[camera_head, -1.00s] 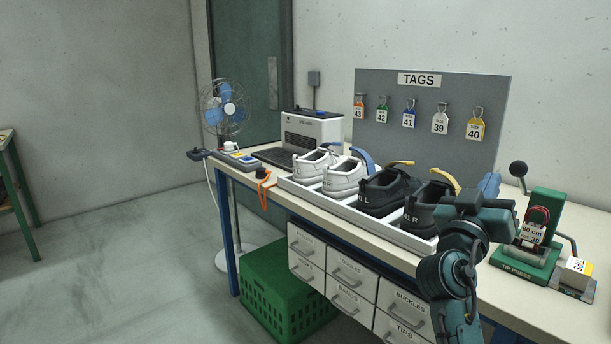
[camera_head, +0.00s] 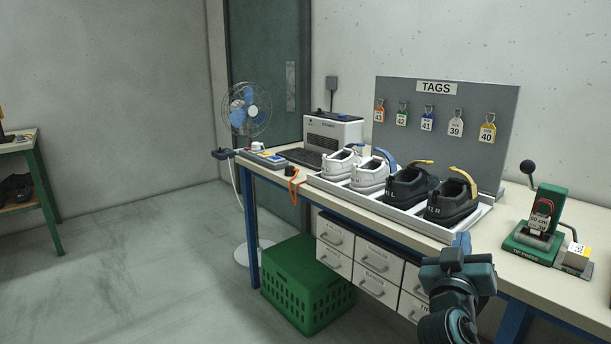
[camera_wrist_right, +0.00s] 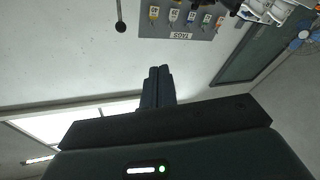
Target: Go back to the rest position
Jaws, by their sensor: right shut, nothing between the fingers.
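My right gripper (camera_head: 462,242) is in front of the workbench's front edge, low at the right of the head view, below and right of the shoe tray. In the right wrist view its two dark fingers (camera_wrist_right: 157,88) are together with nothing between them. The white tray (camera_head: 408,222) on the bench (camera_head: 400,236) holds two white shoes (camera_head: 352,170) and two black shoes (camera_head: 450,200). My left gripper is not in the head view.
A tag board (camera_head: 445,130) with several tags stands behind the tray. A green crate (camera_head: 308,290) and a fan (camera_head: 246,108) stand at the left. The floor at left is clear.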

